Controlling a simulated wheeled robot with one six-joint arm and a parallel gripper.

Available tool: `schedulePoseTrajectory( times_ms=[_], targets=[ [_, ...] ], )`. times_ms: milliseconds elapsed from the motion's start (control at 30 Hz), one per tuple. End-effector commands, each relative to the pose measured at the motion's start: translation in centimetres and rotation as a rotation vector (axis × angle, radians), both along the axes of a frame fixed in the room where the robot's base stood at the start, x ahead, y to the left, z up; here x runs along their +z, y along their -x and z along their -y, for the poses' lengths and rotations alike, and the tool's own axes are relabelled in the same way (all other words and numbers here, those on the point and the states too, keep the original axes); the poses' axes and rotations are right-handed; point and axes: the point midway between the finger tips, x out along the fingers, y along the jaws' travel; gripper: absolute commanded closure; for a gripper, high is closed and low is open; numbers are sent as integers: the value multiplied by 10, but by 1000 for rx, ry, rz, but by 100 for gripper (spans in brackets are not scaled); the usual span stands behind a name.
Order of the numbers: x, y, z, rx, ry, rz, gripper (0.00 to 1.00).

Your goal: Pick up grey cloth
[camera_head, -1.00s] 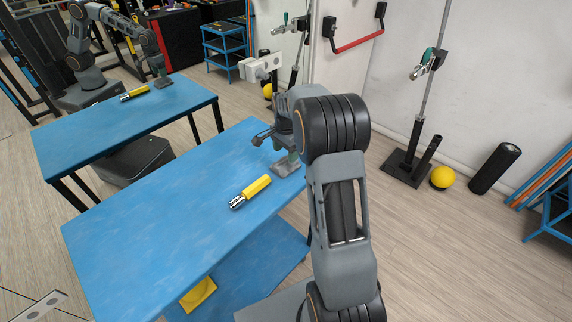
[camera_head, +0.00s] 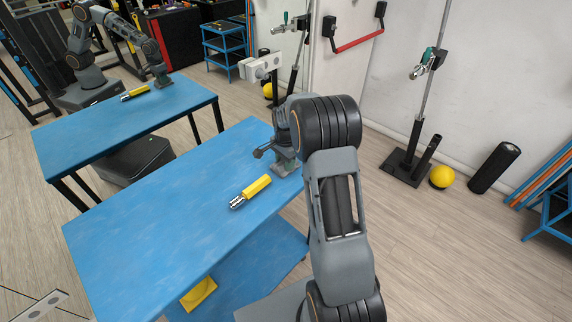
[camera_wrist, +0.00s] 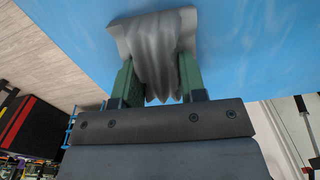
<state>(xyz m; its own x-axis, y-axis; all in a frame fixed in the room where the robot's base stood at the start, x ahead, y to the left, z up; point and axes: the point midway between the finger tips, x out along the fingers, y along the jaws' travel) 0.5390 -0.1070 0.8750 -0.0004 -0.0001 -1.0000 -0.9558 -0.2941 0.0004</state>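The grey cloth (camera_wrist: 155,40) is bunched in folds between the two green fingers of my gripper (camera_wrist: 155,85) in the wrist view. Its far edge spreads out wider beyond the fingertips. The fingers press on it from both sides. In the head view the cloth (camera_head: 284,166) shows small at the right edge of the blue table (camera_head: 150,230), below my gripper (camera_head: 287,155), which is partly hidden by my arm. I cannot tell whether the cloth still touches the table.
A yellow-handled tool with a metal end (camera_head: 250,191) lies on the table, left of the cloth. A yellow item (camera_head: 198,293) sits on the lower shelf. The table's left part is clear.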

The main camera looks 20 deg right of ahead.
Motion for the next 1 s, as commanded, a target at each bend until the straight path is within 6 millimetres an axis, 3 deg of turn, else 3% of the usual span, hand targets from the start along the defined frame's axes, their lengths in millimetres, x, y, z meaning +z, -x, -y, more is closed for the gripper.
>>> schedulePoseTrajectory(
  times_ms=[233,567,800,1000],
  targets=[
    [0,0,0,0,0,1,86],
    [4,0,0,0,0,2,86],
    [31,-1,0,0,0,5,86],
    [70,26,-18,1,1,7,86]
  ],
)
